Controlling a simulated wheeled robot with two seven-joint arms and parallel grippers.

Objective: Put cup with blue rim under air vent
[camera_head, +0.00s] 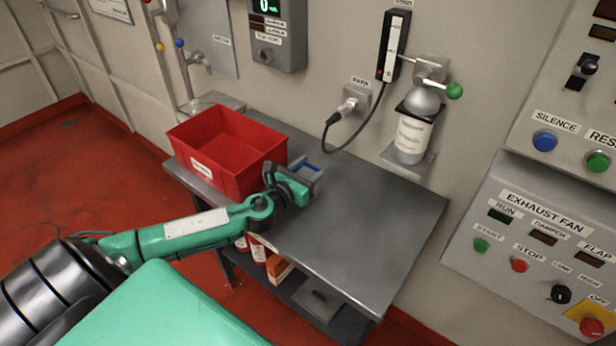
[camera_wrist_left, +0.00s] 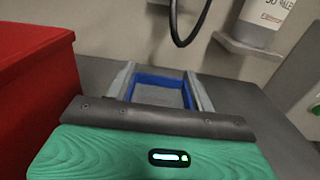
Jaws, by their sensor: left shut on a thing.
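My left gripper (camera_head: 303,178) reaches over the grey metal table, just right of the red bin. It is shut on a cup with a blue rim (camera_head: 307,169), which is mostly hidden by the gripper. In the left wrist view the cup's blue rim (camera_wrist_left: 158,79) shows between the two grey fingers of my left gripper (camera_wrist_left: 160,92), with a grey inside. I cannot tell whether the cup touches the table. I cannot make out an air vent. My right gripper is not in view.
The red bin (camera_head: 190,142) stands at the table's left end, close to my left gripper. The table (camera_head: 365,220) is clear to the right. A gas bottle (camera_head: 412,135) and a cable (camera_head: 337,140) are at the wall behind. An exhaust fan panel (camera_head: 510,270) is at right.

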